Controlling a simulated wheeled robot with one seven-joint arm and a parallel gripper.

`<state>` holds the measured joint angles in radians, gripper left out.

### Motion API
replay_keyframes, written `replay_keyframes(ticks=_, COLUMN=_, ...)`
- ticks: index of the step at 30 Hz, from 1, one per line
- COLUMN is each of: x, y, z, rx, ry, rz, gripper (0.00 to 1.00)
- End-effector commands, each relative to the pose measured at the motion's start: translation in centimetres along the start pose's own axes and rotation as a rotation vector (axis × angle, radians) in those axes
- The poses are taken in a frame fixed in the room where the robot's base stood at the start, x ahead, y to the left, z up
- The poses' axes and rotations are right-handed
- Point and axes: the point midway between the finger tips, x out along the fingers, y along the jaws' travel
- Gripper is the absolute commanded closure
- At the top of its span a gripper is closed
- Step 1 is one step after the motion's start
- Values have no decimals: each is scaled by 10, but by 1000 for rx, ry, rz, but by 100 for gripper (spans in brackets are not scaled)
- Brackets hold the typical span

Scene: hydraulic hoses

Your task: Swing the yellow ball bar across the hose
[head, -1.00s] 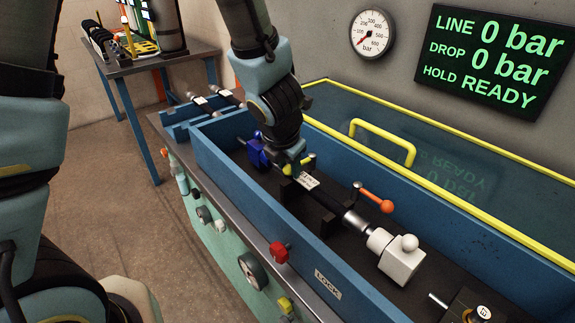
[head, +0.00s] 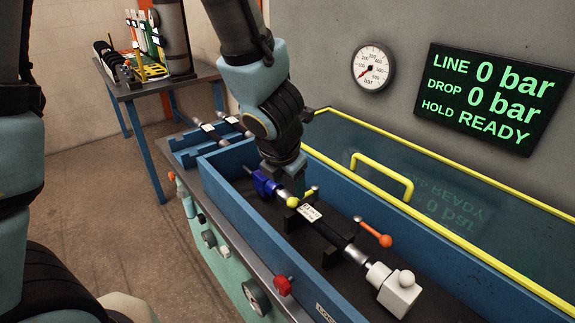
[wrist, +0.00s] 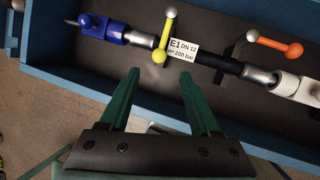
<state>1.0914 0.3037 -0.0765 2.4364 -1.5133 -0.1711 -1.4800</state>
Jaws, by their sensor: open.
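The yellow ball bar (head: 302,197) sits near the blue fitting (head: 263,184) in the blue trough. In the wrist view the yellow bar (wrist: 165,35) stands crosswise to the hose line, with a ball at each end. The black hose (wrist: 218,62) carries a white label (wrist: 183,49) reading E1 DN 12, 200 bar. My gripper (wrist: 157,74) is open and empty, its two green fingers apart, with the lower yellow ball just beyond the gap between the tips.
An orange ball bar (head: 374,232) lies farther right along the line, before a white block (head: 393,289). The trough's blue wall (head: 240,215) runs along the front. A clear guard with a yellow handle (head: 385,170) stands behind. The display (head: 490,97) reads LINE 0, DROP 0, HOLD READY.

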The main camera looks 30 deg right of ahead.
Motion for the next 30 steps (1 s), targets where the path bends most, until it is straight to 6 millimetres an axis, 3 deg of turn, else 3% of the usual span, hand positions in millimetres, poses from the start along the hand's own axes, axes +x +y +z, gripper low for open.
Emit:
replay_keyframes(ticks=9, x=-22, y=0, z=0, rx=1, ry=-1, rz=0, gripper=36)
replay_keyframes(ticks=26, x=-22, y=0, z=0, rx=2, ry=0, rz=0, gripper=36)
replay_keyframes(ticks=30, x=-20, y=14, z=-2, rx=72, ry=-12, rz=1, gripper=36)
